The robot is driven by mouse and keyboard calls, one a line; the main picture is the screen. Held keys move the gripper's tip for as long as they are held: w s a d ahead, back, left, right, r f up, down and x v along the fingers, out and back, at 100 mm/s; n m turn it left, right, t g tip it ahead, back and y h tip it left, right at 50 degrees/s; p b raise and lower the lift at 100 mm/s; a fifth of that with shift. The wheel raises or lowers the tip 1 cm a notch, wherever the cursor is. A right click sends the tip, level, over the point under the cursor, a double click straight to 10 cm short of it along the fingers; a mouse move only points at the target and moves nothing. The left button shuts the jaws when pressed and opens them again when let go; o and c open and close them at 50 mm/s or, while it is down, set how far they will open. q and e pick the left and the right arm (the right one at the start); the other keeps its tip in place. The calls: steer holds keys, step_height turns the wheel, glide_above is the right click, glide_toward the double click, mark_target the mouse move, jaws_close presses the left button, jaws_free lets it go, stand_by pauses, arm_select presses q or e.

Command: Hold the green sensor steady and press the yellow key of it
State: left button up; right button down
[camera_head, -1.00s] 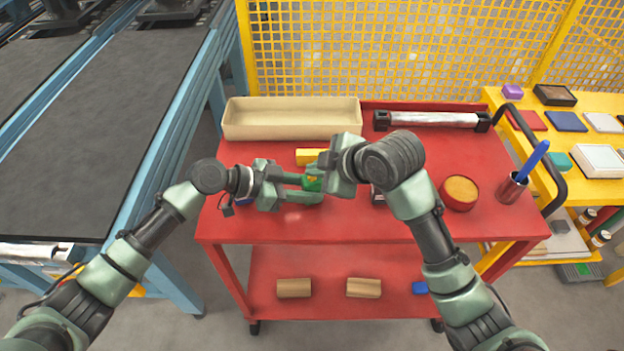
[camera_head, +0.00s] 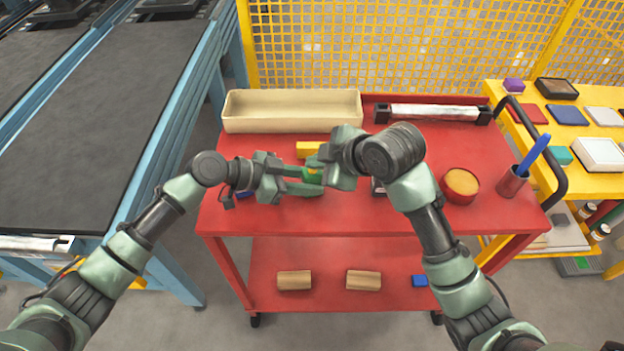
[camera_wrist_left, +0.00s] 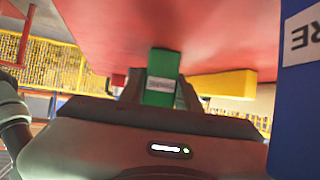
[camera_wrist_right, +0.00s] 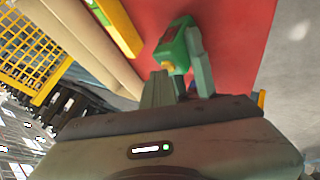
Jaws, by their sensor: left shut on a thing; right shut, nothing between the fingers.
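The green sensor (camera_head: 312,176) is above the red cart top, between my two grippers. My left gripper (camera_head: 313,182) is shut on it from the left. In the left wrist view the sensor (camera_wrist_left: 161,80) sits between the fingers and shows a pale label. In the right wrist view the sensor (camera_wrist_right: 178,44) shows its yellow key (camera_wrist_right: 169,66) on the near side. My right gripper (camera_wrist_right: 165,82) is shut and empty, its tips close to the key. I cannot tell whether they touch it. The right wrist partly hides the sensor in the head view.
A beige tray (camera_head: 290,124) and a yellow block (camera_head: 308,149) lie behind the grippers. A round red container (camera_head: 460,184) and a cup with a blue pen (camera_head: 513,183) stand right. The cart's front strip is clear.

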mark_target(316, 173)
steer(key=shift+r, duration=0.85)
steer(key=shift+r, duration=2.55)
arm_select(q)
steer(key=o, duration=1.1)
steer(key=shift+c, duration=0.2)
